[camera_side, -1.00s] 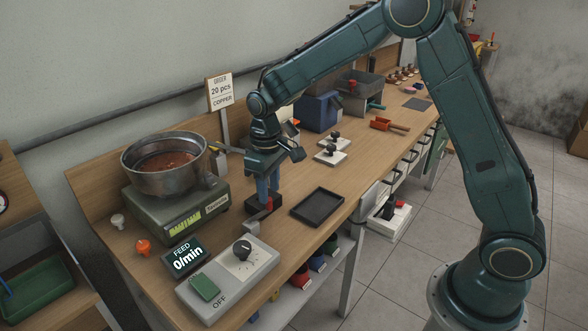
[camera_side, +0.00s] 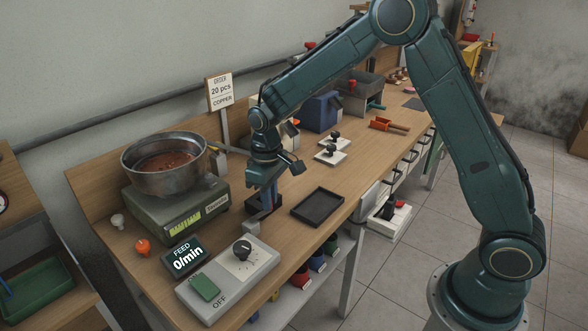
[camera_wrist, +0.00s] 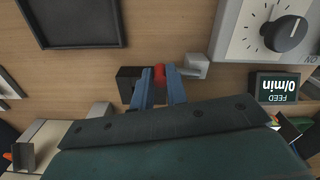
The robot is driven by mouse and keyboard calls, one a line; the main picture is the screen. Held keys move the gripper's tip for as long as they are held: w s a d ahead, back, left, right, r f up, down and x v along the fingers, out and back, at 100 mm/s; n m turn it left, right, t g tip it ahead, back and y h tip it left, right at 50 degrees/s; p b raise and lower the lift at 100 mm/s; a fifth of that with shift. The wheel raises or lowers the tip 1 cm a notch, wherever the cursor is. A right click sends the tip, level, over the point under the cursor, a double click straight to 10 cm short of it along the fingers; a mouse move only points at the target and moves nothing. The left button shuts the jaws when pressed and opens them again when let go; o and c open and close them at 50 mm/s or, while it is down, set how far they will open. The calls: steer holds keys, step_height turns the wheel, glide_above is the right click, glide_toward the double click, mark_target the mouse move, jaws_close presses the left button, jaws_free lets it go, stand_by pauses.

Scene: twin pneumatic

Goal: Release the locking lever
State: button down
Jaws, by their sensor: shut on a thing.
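The locking lever appears to be the small red piece (camera_wrist: 165,72) in the wrist view. It stands at a dark block (camera_wrist: 128,83) on the bench, beside a grey metal bracket (camera_wrist: 196,68). My gripper (camera_wrist: 160,74) has its blue fingers on either side of the red piece and is shut on it. In the side view my gripper (camera_side: 268,204) reaches down to the block, between the bowl feeder and the black tray. The red piece is hidden there by the fingers. I cannot tell the lever's full shape or its position.
A metal feeder bowl (camera_side: 163,176) sits on a green base at left. A control box with a black knob (camera_side: 242,250) and a feed display (camera_side: 185,257) reading 0/min stand in front. A black tray (camera_side: 339,213) lies to the right, near the bench edge.

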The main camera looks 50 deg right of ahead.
steer(key=shift+w, duration=0.1)
steer(key=shift+w+n, duration=0.45)
steer(key=shift+n, duration=0.65)
steer(key=c, duration=1.4)
jaws_free()
steer(key=shift+r, duration=0.1)
step_height(320, 180, up, 14)
steer(key=shift+f, duration=0.15)
